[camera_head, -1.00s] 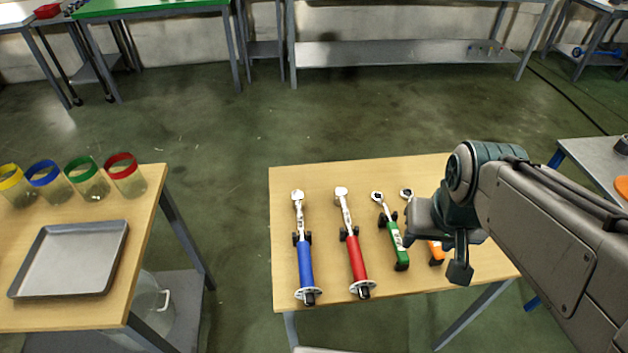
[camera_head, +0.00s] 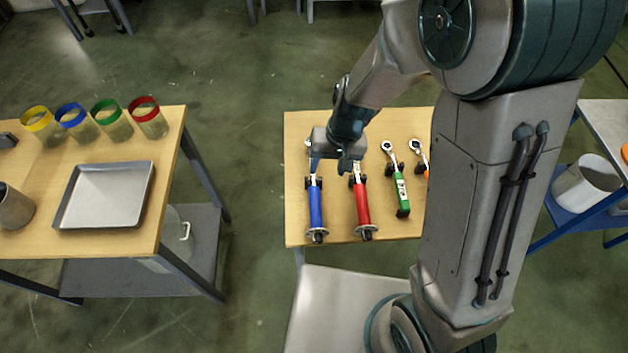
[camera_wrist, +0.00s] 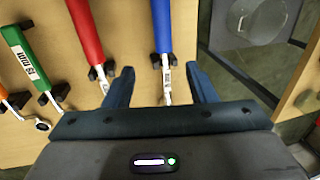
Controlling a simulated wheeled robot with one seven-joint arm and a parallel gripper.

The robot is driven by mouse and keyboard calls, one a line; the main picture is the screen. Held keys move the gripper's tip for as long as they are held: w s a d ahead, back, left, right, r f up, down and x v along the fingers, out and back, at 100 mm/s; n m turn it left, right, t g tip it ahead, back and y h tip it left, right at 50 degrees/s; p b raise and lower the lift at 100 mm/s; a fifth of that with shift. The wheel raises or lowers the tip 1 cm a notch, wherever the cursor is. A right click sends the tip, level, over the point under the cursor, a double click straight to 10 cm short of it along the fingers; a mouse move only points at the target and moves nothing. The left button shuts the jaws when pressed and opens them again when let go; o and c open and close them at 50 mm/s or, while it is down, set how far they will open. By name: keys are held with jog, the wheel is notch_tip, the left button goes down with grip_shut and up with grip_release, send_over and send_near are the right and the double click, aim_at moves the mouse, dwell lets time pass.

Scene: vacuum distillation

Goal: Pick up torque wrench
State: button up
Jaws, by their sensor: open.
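Several torque wrenches lie side by side on a wooden table (camera_head: 335,230). The blue-handled wrench (camera_head: 315,207) is leftmost, then the red-handled (camera_head: 362,205), the green-handled (camera_head: 401,192) and an orange one (camera_head: 420,155), partly hidden by my arm. My gripper (camera_head: 331,169) is open over the far ends of the blue and red wrenches. In the wrist view my fingers (camera_wrist: 159,69) appear on either side of the metal shaft of the blue wrench (camera_wrist: 162,28). The red handle (camera_wrist: 85,30) is left of them. I cannot tell how high the fingers are above the shaft.
Black holders (camera_wrist: 156,61) support the wrenches. A table at left holds a metal tray (camera_head: 105,195) and several jars with coloured rims (camera_head: 148,119). A grey table (camera_head: 610,120) stands at right, with a white bucket (camera_head: 587,188) below. Floor separates the tables.

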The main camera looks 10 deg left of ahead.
aim_at(315, 193)
jog(key=f, duration=0.2)
jog(key=a+f, duration=0.1)
jog(key=f, duration=0.5)
jog(key=shift+s+a+f, duration=0.2)
jog(key=shift+s+a, duration=0.05)
jog(key=shift+a, duration=0.1)
jog(key=shift+s+a+f, duration=0.1)
jog(key=shift+a+f, duration=0.15)
jog(key=shift+f, duration=0.6)
jog(key=shift+s+a+f, duration=0.1)
jog(key=shift+a+f, duration=0.15)
jog(key=shift+f, duration=0.55)
jog(key=shift+s+a+f, duration=0.1)
jog(key=shift+a+f, duration=0.15)
jog(key=shift+f, duration=0.6)
jog(key=shift+r, duration=0.1)
grip_shut()
